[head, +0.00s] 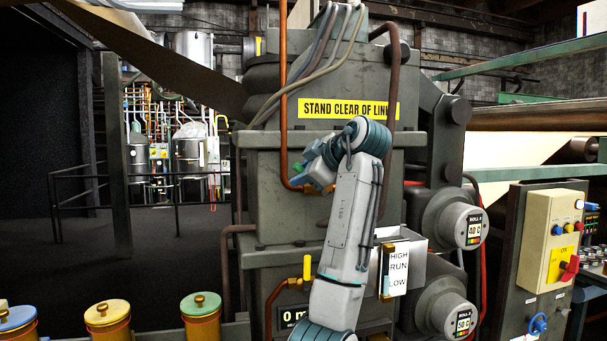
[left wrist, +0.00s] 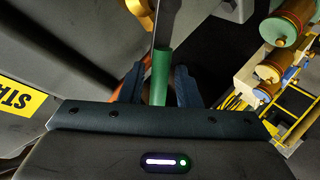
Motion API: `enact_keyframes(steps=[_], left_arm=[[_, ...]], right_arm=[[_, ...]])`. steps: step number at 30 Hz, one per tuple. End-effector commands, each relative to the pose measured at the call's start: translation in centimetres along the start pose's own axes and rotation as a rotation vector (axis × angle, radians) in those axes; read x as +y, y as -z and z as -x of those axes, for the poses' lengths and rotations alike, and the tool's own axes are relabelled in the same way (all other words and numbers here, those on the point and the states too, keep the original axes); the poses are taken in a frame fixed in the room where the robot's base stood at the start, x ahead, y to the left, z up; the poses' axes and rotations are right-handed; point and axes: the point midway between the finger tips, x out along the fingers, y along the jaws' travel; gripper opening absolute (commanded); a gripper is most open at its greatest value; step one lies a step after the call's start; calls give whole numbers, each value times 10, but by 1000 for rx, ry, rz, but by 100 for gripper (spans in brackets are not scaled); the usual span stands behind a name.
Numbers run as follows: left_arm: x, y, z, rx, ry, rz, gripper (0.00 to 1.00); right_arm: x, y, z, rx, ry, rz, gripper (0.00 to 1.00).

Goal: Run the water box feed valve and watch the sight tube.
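My left gripper (head: 304,171) is raised in front of the grey machine, beside the copper pipe. In the left wrist view, a green valve handle (left wrist: 161,75) stands between the fingers (left wrist: 160,88). Narrow gaps show on both sides, so the fingers are open around it. The handle also shows as a small green piece in the head view (head: 297,168). The white water box (head: 411,239) stands right of my forearm. The sight tube (head: 386,272) is on its front, beside a HIGH, RUN, LOW plate (head: 398,270). Its water level is too small to read surely. My right gripper is out of view.
A yellow-handled valve (head: 307,267) sits lower on another copper pipe. Round roll gauges (head: 468,227) stick out at right, near a yellow control box (head: 551,240). Capped brass-coloured cylinders (head: 108,315) line the lower left. A yellow warning sign (head: 348,108) is above my gripper.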

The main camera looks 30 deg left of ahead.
Motion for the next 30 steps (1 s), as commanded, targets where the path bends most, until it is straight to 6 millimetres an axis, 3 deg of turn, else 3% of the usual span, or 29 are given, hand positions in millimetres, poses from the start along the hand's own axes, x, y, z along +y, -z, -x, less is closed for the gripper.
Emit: enact_keyframes(steps=[11, 24, 30], left_arm=[[0, -1, 4, -1, -2, 0, 34], [-2, -2, 83, -3, -4, 0, 34], [-1, -1, 105, -1, -1, 0, 34]], right_arm=[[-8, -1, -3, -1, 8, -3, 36], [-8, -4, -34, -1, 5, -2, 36], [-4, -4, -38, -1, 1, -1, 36]])
